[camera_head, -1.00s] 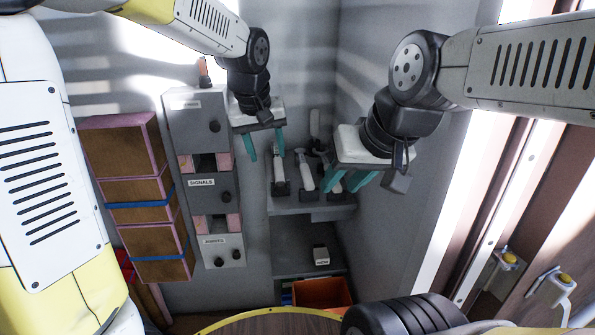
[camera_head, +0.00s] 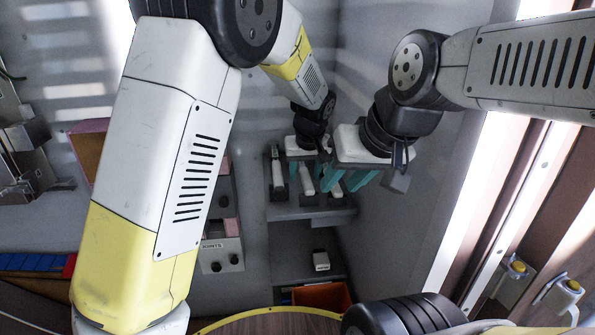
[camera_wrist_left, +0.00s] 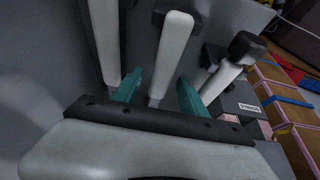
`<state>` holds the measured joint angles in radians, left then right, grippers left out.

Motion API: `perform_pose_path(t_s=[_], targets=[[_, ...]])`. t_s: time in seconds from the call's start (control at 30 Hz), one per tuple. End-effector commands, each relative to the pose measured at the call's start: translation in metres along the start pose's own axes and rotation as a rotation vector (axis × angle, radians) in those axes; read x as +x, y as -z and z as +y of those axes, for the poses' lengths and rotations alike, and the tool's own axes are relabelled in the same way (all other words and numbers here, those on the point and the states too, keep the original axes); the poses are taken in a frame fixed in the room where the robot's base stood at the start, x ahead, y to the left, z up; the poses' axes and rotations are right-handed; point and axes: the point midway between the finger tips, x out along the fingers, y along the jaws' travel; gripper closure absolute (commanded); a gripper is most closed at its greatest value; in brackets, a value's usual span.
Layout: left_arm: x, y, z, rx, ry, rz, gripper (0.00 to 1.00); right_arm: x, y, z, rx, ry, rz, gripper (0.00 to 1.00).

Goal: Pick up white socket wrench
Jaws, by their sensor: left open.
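Several white-handled tools stand in a row in a grey wall rack (camera_head: 310,213). In the head view one white handle (camera_head: 278,176) is at the left and another white handle (camera_head: 306,181) is in the middle. I cannot tell which is the socket wrench. My left gripper (camera_head: 308,168) is open at the rack, partly hidden. In the left wrist view its teal fingers (camera_wrist_left: 159,92) are apart, on either side of the middle white handle (camera_wrist_left: 173,45), not visibly closed on it. My right gripper (camera_head: 348,182) is open at the right end of the rack, hiding part of it.
A grey wall stands close on the right. Below the rack are a shelf with a small white-labelled block (camera_head: 321,261) and an orange bin (camera_head: 320,296). Grey labelled boxes (camera_head: 222,256) hang left of the rack, partly behind my left arm.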

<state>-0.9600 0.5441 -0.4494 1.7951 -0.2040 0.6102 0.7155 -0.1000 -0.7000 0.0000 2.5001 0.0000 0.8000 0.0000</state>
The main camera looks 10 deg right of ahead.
Motion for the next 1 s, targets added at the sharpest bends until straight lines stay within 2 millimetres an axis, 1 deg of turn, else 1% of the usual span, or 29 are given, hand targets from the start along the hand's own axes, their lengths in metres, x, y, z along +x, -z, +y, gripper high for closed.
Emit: perform_pose_path(t_s=[0.03, 0.1, 0.3, 0.47, 0.5, 0.57, 0.9, 1.0], targets=[[0.0042, -0.0001, 0.0001, 0.000, 0.000, 0.000, 0.50, 0.0000, 0.0000, 0.0000, 0.000, 0.000, 0.000, 0.64], [0.0065, 0.0001, 0.0004, 0.000, -0.001, 0.001, 0.50, 0.0000, 0.0000, 0.0000, 0.000, 0.000, 0.000, 0.64], [0.0066, 0.0001, 0.0005, 0.000, -0.002, 0.001, 0.50, 0.0000, 0.0000, 0.0000, 0.000, 0.000, 0.000, 0.64], [0.0065, 0.0001, 0.0004, 0.000, -0.002, 0.001, 0.81, 0.0000, 0.0000, 0.0000, 0.000, 0.000, 0.000, 0.64], [0.0065, 0.0001, 0.0004, 0.000, -0.002, 0.001, 0.89, 0.0000, 0.0000, 0.0000, 0.000, 0.000, 0.000, 0.64], [0.0065, 0.0001, 0.0004, 0.000, -0.002, 0.001, 1.00, 0.0000, 0.0000, 0.0000, 0.000, 0.000, 0.000, 0.64], [0.0058, 0.0006, 0.0006, 0.000, -0.002, 0.002, 1.00, 0.0000, 0.0000, 0.0000, 0.000, 0.000, 0.000, 0.64], [0.0010, 0.0028, 0.0008, 0.000, -0.003, 0.002, 1.00, 0.0000, 0.0000, 0.0000, 0.000, 0.000, 0.000, 0.64]])
